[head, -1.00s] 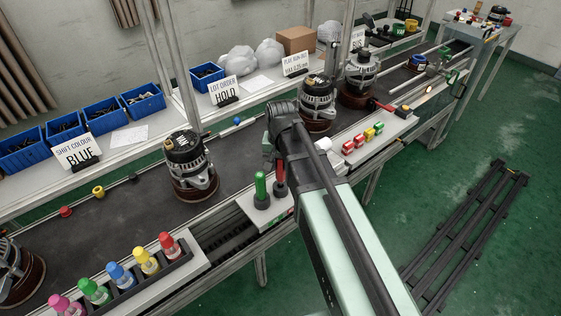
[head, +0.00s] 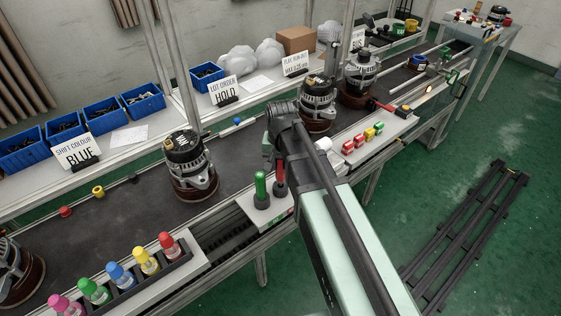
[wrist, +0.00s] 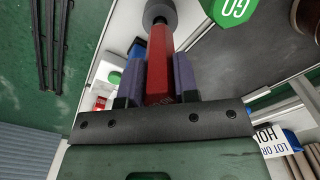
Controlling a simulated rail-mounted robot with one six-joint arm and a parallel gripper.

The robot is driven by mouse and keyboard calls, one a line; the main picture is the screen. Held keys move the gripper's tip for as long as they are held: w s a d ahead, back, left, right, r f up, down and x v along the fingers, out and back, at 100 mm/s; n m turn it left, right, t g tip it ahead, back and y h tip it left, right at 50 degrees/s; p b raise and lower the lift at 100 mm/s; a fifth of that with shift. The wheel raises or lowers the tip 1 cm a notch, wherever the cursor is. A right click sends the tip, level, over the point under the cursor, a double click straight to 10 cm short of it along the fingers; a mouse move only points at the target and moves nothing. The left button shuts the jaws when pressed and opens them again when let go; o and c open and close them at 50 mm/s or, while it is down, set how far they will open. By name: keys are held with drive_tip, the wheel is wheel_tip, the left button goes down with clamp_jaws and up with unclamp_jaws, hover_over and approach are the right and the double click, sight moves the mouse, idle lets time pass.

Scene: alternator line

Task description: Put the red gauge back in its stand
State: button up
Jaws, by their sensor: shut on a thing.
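The red gauge (wrist: 158,68) stands between the two fingers of my gripper (wrist: 158,80) in the wrist view, and the gripper is shut on it. In the head view the red gauge (head: 280,176) shows below my wrist, upright, close to the right of the green gauge (head: 261,186). A dark round stand cup (wrist: 159,13) is at the red gauge's far end in the wrist view. I cannot tell how deep the gauge sits in it. The green gauge's top, marked GO, also shows in the wrist view (wrist: 234,9).
Alternators (head: 190,165) stand on the dark conveyor (head: 130,208) behind the gauges. A rack of coloured bottles (head: 122,275) is at the front left. A HOLD sign (head: 225,91) stands behind.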

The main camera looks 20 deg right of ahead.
drive_tip(key=shift+f+b, duration=1.3)
drive_tip(key=shift+f, duration=0.05)
idle(1.1)
drive_tip(key=o, duration=0.9)
